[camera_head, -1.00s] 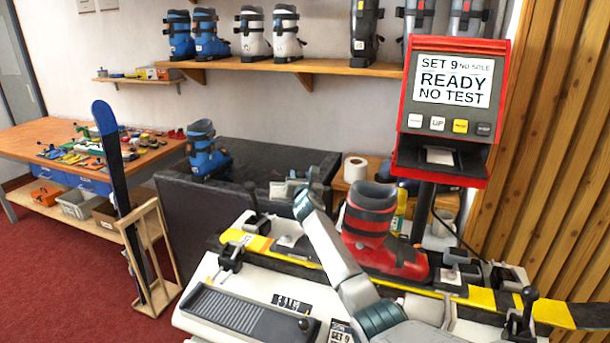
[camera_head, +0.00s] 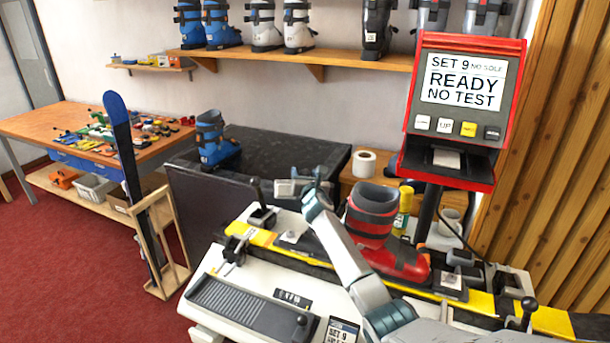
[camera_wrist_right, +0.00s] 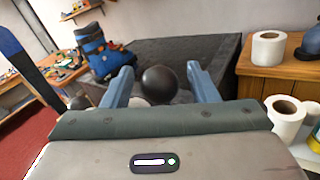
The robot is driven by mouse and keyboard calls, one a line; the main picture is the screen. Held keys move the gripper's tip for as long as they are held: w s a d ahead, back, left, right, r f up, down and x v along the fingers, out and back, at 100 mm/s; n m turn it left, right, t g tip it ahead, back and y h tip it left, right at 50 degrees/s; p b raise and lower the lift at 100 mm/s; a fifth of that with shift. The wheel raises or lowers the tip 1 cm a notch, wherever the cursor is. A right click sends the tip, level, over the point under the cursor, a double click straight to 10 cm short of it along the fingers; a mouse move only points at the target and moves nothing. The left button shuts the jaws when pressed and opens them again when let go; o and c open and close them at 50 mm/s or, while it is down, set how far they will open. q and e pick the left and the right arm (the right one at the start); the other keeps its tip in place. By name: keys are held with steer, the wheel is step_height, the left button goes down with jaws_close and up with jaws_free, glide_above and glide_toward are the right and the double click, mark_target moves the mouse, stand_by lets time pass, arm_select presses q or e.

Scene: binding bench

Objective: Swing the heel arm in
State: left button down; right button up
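My right gripper (camera_head: 288,188) is open above the far left part of the bench (camera_head: 215,262), its fingers pointing left. A black-knobbed lever (camera_head: 256,190) stands upright just left of it; I cannot tell for certain that this is the heel arm. In the right wrist view a round black knob (camera_wrist_right: 158,84) shows between the two finger tips (camera_wrist_right: 160,76), with gaps on both sides. A red and grey boot (camera_head: 372,215) stands on the yellow and black ski (camera_head: 484,298), right of my right forearm. My left gripper is out of view.
A red tester (camera_head: 462,125) reads "SET 9 NO SOLE READY NO TEST". A second black-knobbed lever (camera_head: 528,304) is at the right. A blue boot (camera_head: 214,142) stands on the dark surface behind. A ski in a wooden stand (camera_head: 165,240) is at the left.

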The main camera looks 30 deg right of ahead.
steer(key=v, duration=1.1)
steer(key=shift+b, duration=0.45)
steer(key=shift+w, duration=0.1)
